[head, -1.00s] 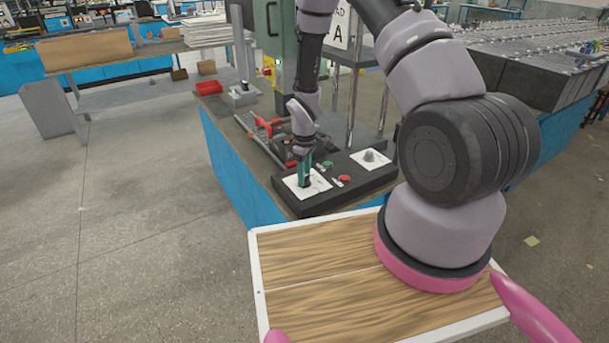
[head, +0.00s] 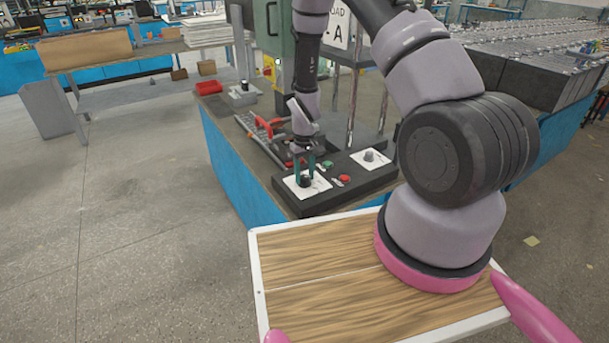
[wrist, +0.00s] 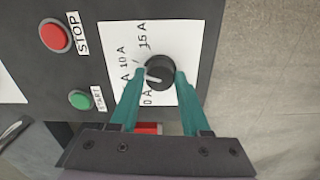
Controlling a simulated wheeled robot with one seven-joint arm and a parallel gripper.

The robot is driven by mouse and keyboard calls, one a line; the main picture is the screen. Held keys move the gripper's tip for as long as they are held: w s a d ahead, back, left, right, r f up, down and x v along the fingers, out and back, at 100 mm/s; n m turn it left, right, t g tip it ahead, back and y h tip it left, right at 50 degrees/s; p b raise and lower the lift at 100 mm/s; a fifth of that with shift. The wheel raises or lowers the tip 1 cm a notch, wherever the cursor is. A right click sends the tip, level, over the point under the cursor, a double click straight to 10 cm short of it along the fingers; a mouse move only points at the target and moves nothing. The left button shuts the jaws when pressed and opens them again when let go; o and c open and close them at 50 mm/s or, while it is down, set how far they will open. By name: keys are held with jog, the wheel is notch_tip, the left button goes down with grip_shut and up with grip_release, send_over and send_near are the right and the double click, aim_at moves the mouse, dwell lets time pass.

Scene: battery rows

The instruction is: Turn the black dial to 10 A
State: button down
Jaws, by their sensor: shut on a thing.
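The black dial (wrist: 160,73) sits on a white card (wrist: 180,32) printed with amp labels, including 10 A and 15 A. A pale pointer mark on the dial faces left in the wrist view; I cannot tell exactly which label it meets. My gripper (wrist: 161,75) has one teal finger on each side of the dial, shut on it. In the head view the dial (head: 305,181) shows at the near end of the black control box (head: 335,189), with my gripper (head: 312,171) reaching down from above. The fingers partly hide the card and its lower labels.
A red STOP button (wrist: 53,37) and a green START button (wrist: 80,99) are beside the card. A grey knob (head: 369,155) on another white card is at the box's far end. Red-handled clamps (head: 262,126) lie behind the box. Metal posts stand close by.

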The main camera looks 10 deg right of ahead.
aim_at(305, 177)
jog(key=shift+m, duration=0.5)
jog(key=shift+c, duration=1.9)
grip_release()
jog(key=shift+r, duration=0.1)
notch_tip(305, 177, up, 11)
jog(key=shift+f, duration=0.2)
